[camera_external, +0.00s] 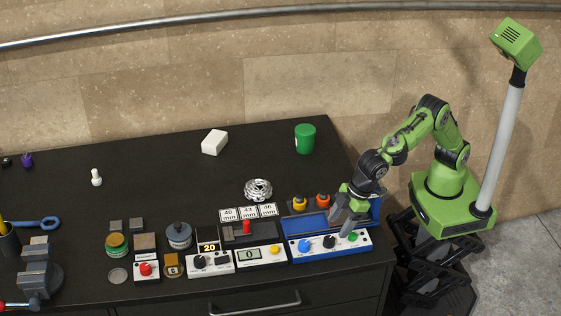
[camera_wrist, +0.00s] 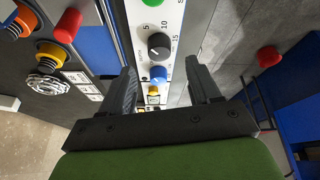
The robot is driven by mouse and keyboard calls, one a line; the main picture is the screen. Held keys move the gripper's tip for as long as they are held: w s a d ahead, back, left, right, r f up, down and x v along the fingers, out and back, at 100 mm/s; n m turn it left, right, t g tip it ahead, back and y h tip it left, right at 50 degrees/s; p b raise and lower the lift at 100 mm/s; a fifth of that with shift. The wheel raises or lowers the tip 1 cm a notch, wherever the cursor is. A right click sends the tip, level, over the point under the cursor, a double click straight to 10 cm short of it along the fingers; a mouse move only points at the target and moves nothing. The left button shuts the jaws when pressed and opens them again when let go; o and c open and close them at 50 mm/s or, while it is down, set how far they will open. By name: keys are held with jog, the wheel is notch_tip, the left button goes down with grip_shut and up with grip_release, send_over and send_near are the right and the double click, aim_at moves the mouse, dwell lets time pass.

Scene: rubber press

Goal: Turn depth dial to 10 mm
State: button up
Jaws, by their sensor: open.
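The depth dial (camera_wrist: 159,45) is a dark grey knob on a white panel, with 5, 10 and 15 printed beside it in the wrist view. A light mark shows on the knob, but I cannot tell its exact setting. In the external view the dial (camera_external: 330,242) sits between a blue knob (camera_external: 305,246) and a green button (camera_external: 352,237). My gripper (camera_wrist: 162,68) is open and empty. Its fingers stand either side of the panel strip, with the dial ahead of the gap between them. In the external view my gripper (camera_external: 347,213) is above the panel's right half.
Orange and yellow buttons (camera_external: 322,201) stand behind the blue press tray (camera_external: 302,222). The table's front edge is close. The back of the table holds a white block (camera_external: 214,142) and green cylinder (camera_external: 305,138).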

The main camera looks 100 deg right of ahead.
aim_at(330, 238)
jog(key=x, duration=0.5)
jog(key=shift+w+f+b, duration=0.1)
jog(key=shift+f+b, duration=0.25)
jog(key=shift+b, duration=0.05)
jog(key=c, duration=1)
jog(key=shift+c, duration=0.2)
